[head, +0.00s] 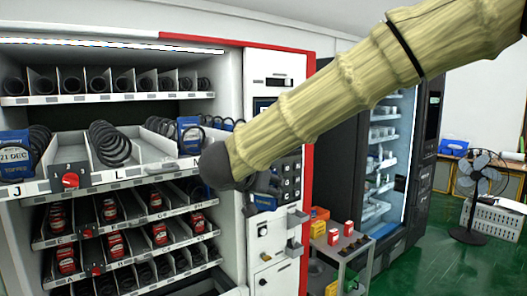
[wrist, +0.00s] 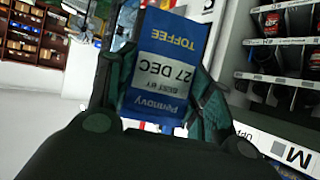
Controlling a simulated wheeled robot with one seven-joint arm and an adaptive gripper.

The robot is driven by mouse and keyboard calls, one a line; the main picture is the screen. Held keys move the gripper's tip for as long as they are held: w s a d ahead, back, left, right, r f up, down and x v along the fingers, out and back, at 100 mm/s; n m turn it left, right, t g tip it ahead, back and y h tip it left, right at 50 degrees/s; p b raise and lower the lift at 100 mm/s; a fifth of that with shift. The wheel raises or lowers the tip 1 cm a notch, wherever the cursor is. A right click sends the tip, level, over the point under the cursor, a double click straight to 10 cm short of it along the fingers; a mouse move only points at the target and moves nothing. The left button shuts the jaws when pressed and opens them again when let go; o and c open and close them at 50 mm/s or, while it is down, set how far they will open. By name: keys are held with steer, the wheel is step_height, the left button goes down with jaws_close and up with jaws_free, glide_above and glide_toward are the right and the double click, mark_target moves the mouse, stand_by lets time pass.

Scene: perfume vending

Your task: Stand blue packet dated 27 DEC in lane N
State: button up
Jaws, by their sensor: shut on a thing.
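The blue packet dated 27 DEC (wrist: 160,72) fills the middle of the wrist view, its print upside down there. My gripper (wrist: 163,95) is shut on it, with a dark green finger at each side. In the head view my gripper is mostly hidden behind my arm, and a bit of the blue packet (head: 264,202) shows below, in front of the machine's control panel. The pulled-out tray (head: 95,178) carries labels J, L and M. No label N can be read; the tray's right end is behind my arm.
A blue packet dated 21 DEC (head: 15,155) stands in lane J. Another blue packet (head: 189,134) stands near lane M. Black spirals (head: 110,143) run along the lanes. Lower shelves hold red packs (head: 66,258). A small cart (head: 345,250) stands right of the machine.

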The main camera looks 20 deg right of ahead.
step_height(320, 180, down, 14)
steer(key=w+n+y, duration=0.1)
steer(key=n+y, duration=0.1)
steer(key=s+a+f+n+t+y, duration=0.1)
steer(key=s+f, duration=0.3)
steer(key=f, duration=0.9)
steer(key=s+a+f+n+y, duration=0.1)
steer(key=s+f+n+y, duration=0.2)
steer(key=f, duration=1)
steer(key=s+a+f+n+t+y, duration=0.1)
steer(key=s+f, duration=0.4)
steer(key=f, duration=0.7)
steer(key=shift+s+a+f+n+t+y, duration=0.2)
steer(key=shift+a+f+n+t+y, duration=0.15)
steer(key=shift+a+n, duration=0.2)
